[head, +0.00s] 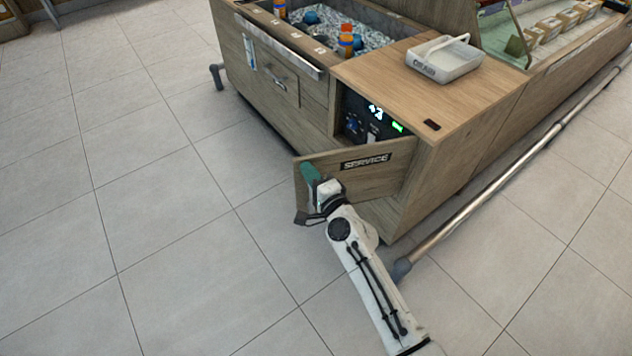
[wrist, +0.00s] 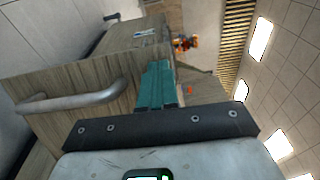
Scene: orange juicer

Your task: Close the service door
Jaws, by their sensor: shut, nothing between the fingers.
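The wooden service door (head: 372,170) with a black "SERVICE" label stands ajar on the front of the wooden counter (head: 462,125). Behind it the compartment (head: 366,118) shows lit displays and dark equipment. My gripper (head: 310,172) is at the door's left, free end, on its outer side in the head view. Whether it touches the door I cannot tell. In the wrist view the teal fingers (wrist: 155,84) are together with nothing between them. A wood panel with a grey bar handle (wrist: 75,98) lies to their left there.
A white basket (head: 443,60) sits on the counter top. An ice bin (head: 330,30) with several bottles is at the back. A metal rail (head: 500,190) runs along the counter's right side near the floor. The tiled floor (head: 150,220) at left is clear.

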